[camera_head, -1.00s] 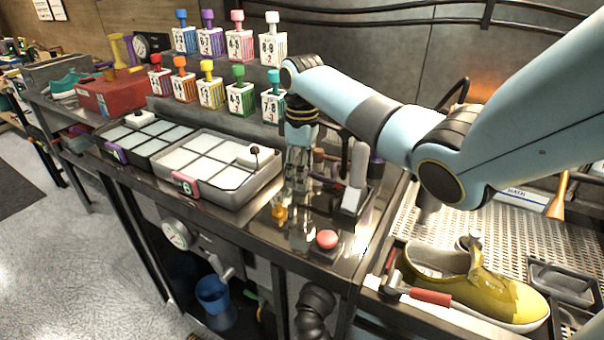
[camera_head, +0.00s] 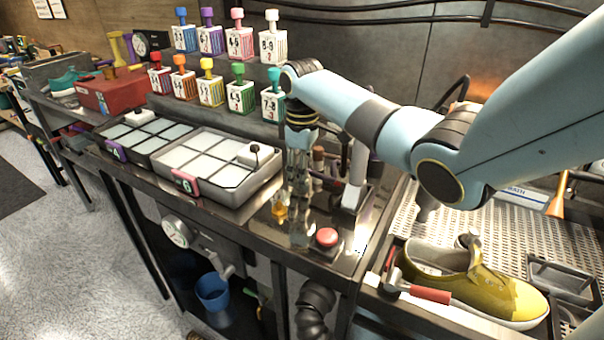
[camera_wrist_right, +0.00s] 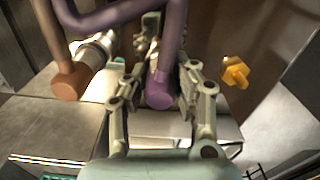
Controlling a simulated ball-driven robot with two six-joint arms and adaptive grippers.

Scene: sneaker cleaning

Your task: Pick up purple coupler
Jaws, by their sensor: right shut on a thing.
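The purple coupler (camera_wrist_right: 159,91) is between the fingers of my right gripper (camera_wrist_right: 157,78) in the right wrist view. The gripper is shut on it, with one finger on each side. A purple hose (camera_wrist_right: 172,35) runs just above the coupler in that view; where they join is hard to make out. In the head view my right gripper (camera_head: 299,176) points down over the metal bench, right of the grey tray. I cannot make out the purple coupler there. My left gripper is not in view.
An orange-brown coupler (camera_wrist_right: 70,83) is left of the gripper, and a yellow-orange piece (camera_wrist_right: 235,72) is to its right. A red button (camera_head: 327,237) is near the bench edge. The grey tray (camera_head: 228,192) is left; the yellow sneaker (camera_head: 478,287) is right.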

